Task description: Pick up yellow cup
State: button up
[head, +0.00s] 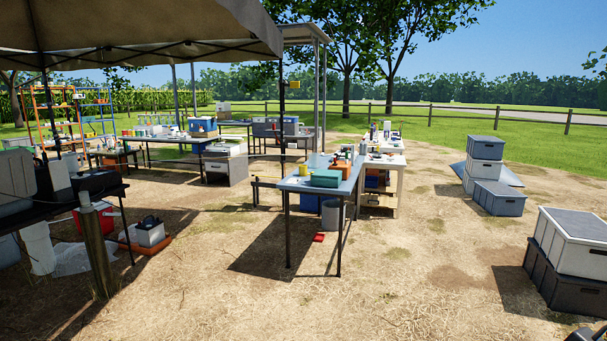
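A small yellow object (303,170), which looks like the yellow cup, stands on the blue-grey topped table (291,184) near the middle of the view. It is too small and far away to make out its shape well. It is at the left part of the tabletop, just behind a green case (326,178).
Open dirt ground (400,290) lies in front of the table. Grey crates stand at right, some stacked (485,148), with a large one (575,240) nearer. A wooden post (95,250) stands at left. A red object (319,237) lies near the table legs.

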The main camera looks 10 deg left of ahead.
aim_at(302, 169)
jog(key=u, duration=0.85)
jog(key=i, duration=2.1)
jog(key=u, duration=0.8)
jog(key=i, duration=2.45)
jog(key=z, duration=0.35)
jog(key=i, duration=1.3)
jog(key=z, duration=1.7)
jog(key=i, duration=1.25)
jog(key=z, duration=0.85)
